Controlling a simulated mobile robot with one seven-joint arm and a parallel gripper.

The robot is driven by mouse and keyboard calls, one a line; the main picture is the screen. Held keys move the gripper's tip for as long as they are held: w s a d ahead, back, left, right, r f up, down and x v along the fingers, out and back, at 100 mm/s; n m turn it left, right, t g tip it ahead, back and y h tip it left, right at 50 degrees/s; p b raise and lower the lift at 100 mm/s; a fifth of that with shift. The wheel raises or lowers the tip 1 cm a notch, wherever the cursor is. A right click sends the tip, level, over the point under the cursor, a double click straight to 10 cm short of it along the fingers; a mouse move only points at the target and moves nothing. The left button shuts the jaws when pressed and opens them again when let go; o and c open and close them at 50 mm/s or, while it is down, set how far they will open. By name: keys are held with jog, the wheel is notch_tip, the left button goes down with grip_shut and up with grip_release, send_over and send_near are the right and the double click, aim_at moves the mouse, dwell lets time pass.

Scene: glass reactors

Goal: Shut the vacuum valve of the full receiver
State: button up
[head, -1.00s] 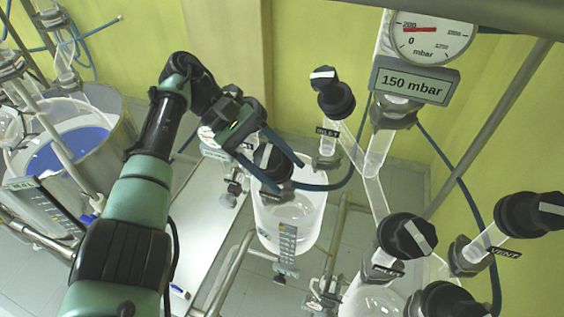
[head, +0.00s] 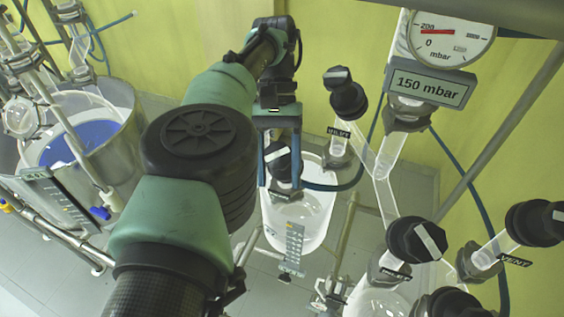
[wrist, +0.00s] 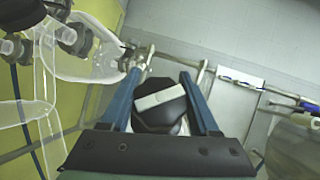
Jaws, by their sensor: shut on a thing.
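A black valve knob with a white bar on top (head: 281,168) stands over a clear glass receiver (head: 312,221) with a scale plate. My gripper (head: 281,184) comes down from above with one blue finger on each side of the knob and is shut on it. In the wrist view the knob (wrist: 160,108) sits between the two blue fingers, its bar lying nearly across from finger to finger, slightly tilted. The knob's stem and label are hidden. The receiver's fill level is hard to tell.
To the right are other black knobs with white bars (head: 416,240) (head: 347,98), one on a branch labelled VENT (head: 516,261). A gauge (head: 452,38) stands above a 150 mbar sign (head: 428,86). Glass tubes and frame rails are close by.

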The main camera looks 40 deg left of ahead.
aim_at(283, 148)
jog(key=m+y, duration=0.1)
jog(key=m+g+y, duration=0.1)
jog(key=y, duration=0.1)
jog(key=shift+s+a+f+m, duration=0.2)
jog(key=shift+a+m, duration=0.2)
jog(key=shift+a+m+g+y, duration=0.2)
jog(key=shift+m+y, duration=0.45)
jog(key=shift+y, duration=0.25)
jog(key=shift+a+m+g+y, duration=0.1)
jog(key=shift+a+m+y, duration=0.05)
jog(key=shift+m+y, duration=0.65)
jog(key=o, duration=1.4)
jog(key=shift+a, duration=0.1)
jog(key=shift+r, duration=0.1)
jog(key=shift+v, duration=3.7)
